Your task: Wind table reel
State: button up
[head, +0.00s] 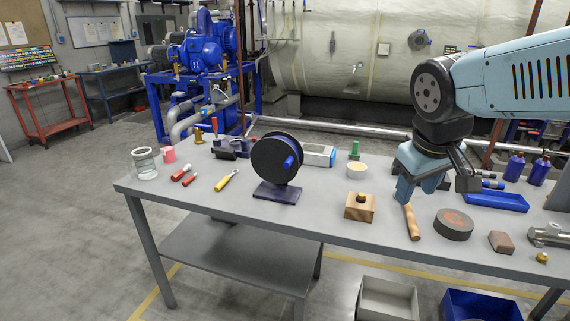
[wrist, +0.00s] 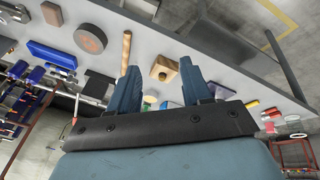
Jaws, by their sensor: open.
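The table reel is a black disc (head: 262,155) standing upright on a dark base plate (head: 277,193) on the grey table. I cannot clearly make out the reel in the wrist view.
A wooden block with a brass knob (head: 359,210) stands between reel and gripper. A wooden rod (head: 412,223) and a dark round disc (head: 453,226) lie near the gripper. A yellow-handled tool (head: 227,180) lies left of the reel. The table front before the reel is clear.

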jog(key=w+f+n+g+h, duration=0.1)
jog(key=w+f+n+h, duration=0.4)
jog(key=w+n, duration=0.25)
jog(key=n+t, duration=1.4)
jog(key=n, duration=0.9)
send_near(288, 163)
jog(key=x, duration=0.8)
jog(key=f+x, duration=0.1)
jog(key=x, duration=0.3)
jog(key=shift+w+a+f, duration=0.1)
jog(key=shift+a, duration=0.2)
grip_shut()
